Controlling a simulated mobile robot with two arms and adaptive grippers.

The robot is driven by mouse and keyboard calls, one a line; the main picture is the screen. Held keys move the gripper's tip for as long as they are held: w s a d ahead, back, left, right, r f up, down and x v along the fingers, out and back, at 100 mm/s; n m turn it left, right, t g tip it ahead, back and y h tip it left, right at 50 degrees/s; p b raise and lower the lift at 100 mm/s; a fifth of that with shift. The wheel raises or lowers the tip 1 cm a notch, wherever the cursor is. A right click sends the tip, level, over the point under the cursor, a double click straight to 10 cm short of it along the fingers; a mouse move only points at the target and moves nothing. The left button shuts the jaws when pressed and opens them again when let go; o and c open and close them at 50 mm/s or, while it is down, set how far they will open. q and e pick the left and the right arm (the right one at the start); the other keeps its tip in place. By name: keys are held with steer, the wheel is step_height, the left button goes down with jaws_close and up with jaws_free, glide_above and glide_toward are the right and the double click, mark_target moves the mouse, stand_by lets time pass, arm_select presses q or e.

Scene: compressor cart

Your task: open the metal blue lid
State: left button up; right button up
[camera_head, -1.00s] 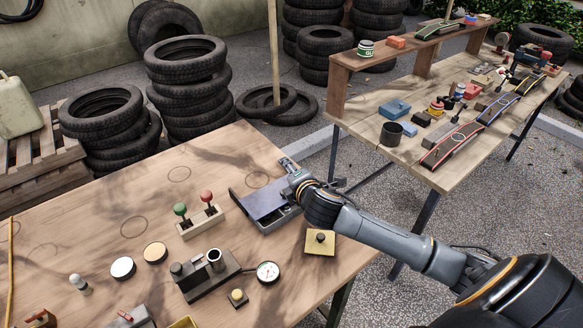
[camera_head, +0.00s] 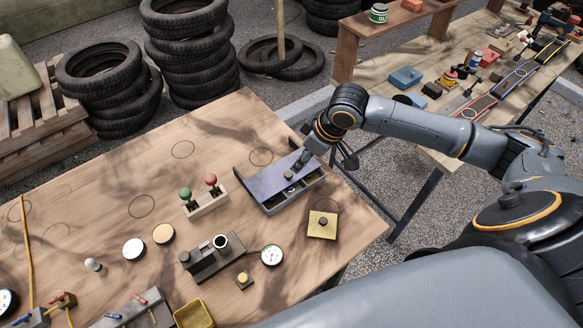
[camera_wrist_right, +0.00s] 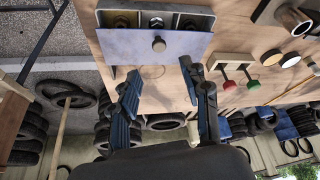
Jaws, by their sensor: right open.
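The blue metal lid (camera_head: 266,182) lies over part of a grey metal box (camera_head: 313,196) at the table's far right. A small round knob (camera_head: 289,175) stands on it. The box's near-right strip is uncovered. In the right wrist view the lid (camera_wrist_right: 130,46) shows its knob (camera_wrist_right: 158,44), with open compartments holding dark round parts beyond it. My right gripper (camera_wrist_right: 160,74) is open and empty, its fingers spread to either side below the knob, apart from it. In the head view it (camera_head: 301,160) is by the lid's far-right edge, partly hidden by its own wrist. My left gripper is not in view.
Red and green knobbed levers (camera_head: 206,201) stand left of the box. A yellow plate with a knob (camera_head: 322,224) and a gauge (camera_head: 271,255) are nearer. A second table (camera_head: 431,124) with tools stands behind my right arm. Bare wood lies left of the levers.

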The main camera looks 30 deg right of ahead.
mark_target(289, 174)
steer(key=p+x, duration=0.1)
steer(key=x, duration=0.9)
steer(key=shift+w+d+r, duration=0.1)
steer(key=shift+c, duration=0.4)
jaws_close()
